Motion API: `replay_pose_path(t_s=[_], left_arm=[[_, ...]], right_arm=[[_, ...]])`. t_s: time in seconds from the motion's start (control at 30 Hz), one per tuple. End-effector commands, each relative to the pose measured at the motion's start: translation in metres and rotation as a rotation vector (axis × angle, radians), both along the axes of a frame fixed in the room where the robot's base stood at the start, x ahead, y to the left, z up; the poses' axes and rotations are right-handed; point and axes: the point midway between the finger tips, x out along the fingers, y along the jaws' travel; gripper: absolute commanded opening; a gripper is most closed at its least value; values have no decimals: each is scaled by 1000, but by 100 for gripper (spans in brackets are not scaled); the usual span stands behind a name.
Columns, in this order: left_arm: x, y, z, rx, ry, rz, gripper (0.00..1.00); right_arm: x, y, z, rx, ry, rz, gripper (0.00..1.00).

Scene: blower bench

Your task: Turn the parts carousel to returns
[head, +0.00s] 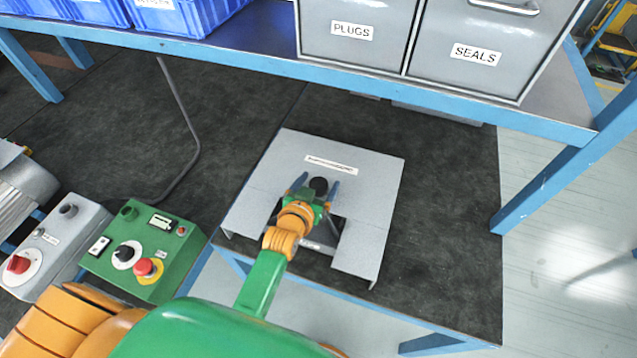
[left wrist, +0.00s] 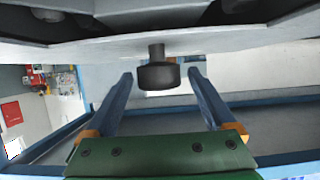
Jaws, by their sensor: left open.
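A grey sheet-metal housing (head: 365,180) with a white label (head: 331,166), too small to read, stands on the dark bench mat; its near edge has a notch. A black knob (head: 319,185) shows at the notch. In the left wrist view the black knob (left wrist: 158,76) sits on a short stem at the edge of a pale grey plate (left wrist: 230,42). My left gripper (head: 313,187) is open, its two blue fingers on either side of the knob with gaps visible. The carousel's compartments and any returns mark cannot be made out. My right gripper is out of view.
A green control box (head: 145,250) and a grey switch box (head: 55,240) stand left of the housing. A blue-framed shelf (head: 250,55) with blue bins (head: 185,15) and grey drawers marked PLUGS and SEALS (head: 470,50) crosses behind. The mat right of the housing is clear.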

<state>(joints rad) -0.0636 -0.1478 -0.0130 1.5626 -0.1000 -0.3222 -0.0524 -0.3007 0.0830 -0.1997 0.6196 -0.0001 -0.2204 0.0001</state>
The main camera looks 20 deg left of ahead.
Motion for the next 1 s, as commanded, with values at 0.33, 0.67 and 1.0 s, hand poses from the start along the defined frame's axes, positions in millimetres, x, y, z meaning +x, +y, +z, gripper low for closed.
replay_pose_path(t_s=[0.33,0.67,1.0], left_arm=[[2,0,-1,0,1,0,62],[2,0,-1,0,1,0,0],[2,1,-1,3,1,-21,0]], right_arm=[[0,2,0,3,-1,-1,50],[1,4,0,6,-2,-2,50],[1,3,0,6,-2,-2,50]])
